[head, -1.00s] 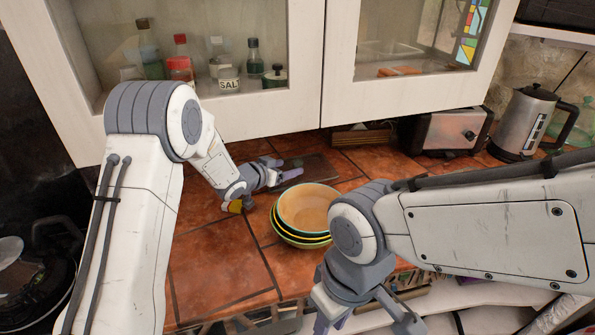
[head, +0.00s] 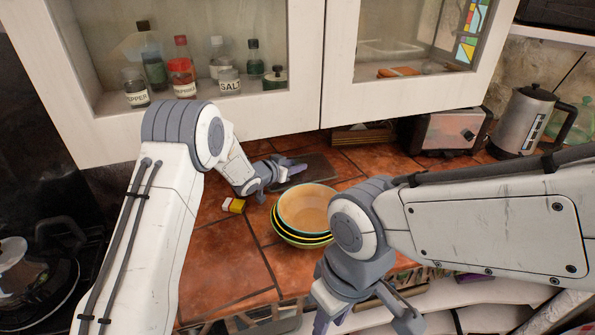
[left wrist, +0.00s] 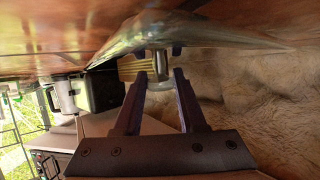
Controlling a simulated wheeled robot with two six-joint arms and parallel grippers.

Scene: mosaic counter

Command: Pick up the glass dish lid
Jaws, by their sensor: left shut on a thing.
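The glass dish lid (left wrist: 195,34) shows in the left wrist view as a broad, clear, shiny shape with a pale knob (left wrist: 159,82). My left gripper (left wrist: 162,52) is shut on the knob, one finger on each side. In the head view my left gripper (head: 292,172) is low over the back of the tiled counter, behind the bowls, beside a dark flat rectangle (head: 318,167). The lid is hard to make out there. My right gripper (head: 368,314) is at the front edge of the counter, its fingers apart and empty.
A stack of bowls (head: 307,208) stands between my arms. A small yellow and red item (head: 233,205) lies left of it. A toaster (head: 447,131) and a kettle (head: 526,122) stand at the back right. Glass-fronted cabinets (head: 325,65) hang above the counter.

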